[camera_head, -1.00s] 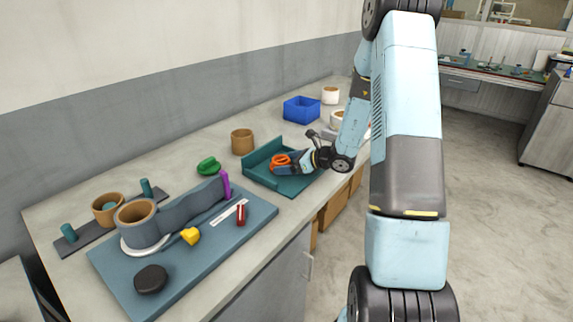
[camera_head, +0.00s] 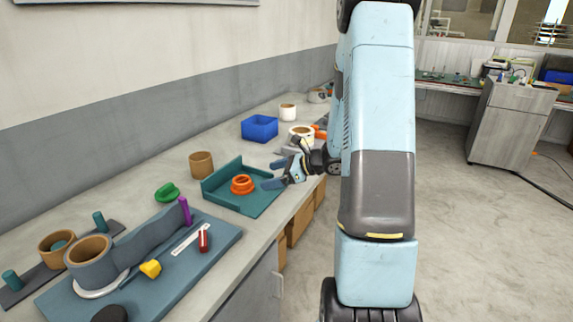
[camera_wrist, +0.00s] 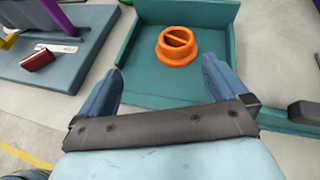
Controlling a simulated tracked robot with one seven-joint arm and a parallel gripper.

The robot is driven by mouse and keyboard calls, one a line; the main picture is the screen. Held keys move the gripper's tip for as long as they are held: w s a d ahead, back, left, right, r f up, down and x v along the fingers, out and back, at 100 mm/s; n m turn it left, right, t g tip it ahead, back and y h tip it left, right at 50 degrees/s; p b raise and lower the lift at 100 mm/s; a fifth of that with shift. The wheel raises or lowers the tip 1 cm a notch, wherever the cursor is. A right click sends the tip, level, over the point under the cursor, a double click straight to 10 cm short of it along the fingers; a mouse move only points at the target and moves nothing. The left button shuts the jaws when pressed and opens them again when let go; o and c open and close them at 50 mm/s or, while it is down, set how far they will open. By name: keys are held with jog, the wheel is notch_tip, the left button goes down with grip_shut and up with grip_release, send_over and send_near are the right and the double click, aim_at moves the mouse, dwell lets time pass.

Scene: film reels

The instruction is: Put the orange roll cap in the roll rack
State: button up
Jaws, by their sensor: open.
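The orange roll cap (camera_head: 242,184) is a stepped ring with a bar across its opening. It sits upright on the floor of a teal tray with raised walls (camera_head: 222,174), which may be the roll rack; I cannot tell for sure. In the wrist view the cap (camera_wrist: 177,46) stands clear of the walls of the teal tray (camera_wrist: 224,12). My gripper (camera_head: 275,174) is open and empty at the tray's right side, apart from the cap. In the wrist view its two blue fingers (camera_wrist: 160,78) are spread wide, short of the cap.
A blue bin (camera_head: 260,128) and white rolls stand farther back. A brown ring (camera_head: 201,164) and a green piece (camera_head: 167,192) are behind and left of the tray. A blue-grey board (camera_head: 190,262) with a brown roll (camera_head: 90,262) is at front left.

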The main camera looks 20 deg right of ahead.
jog(key=s+a+r+n+g+h, duration=0.3)
jog(key=s+a+r+n+g, duration=0.3)
jog(key=s+a+r+n, duration=0.6)
jog(key=s+d+r+n+t+h, duration=0.1)
jog(key=s+d+r+n+h, duration=0.1)
jog(key=s+r+n, duration=0.3)
jog(key=s+d+r+n+t+h, duration=0.2)
jog(key=s+r+n+h, duration=0.3)
jog(key=s, duration=0.6)
jog(key=shift+s+d+n, duration=0.4)
jog(key=shift+d+n, duration=0.15)
jog(key=shift+n, duration=0.85)
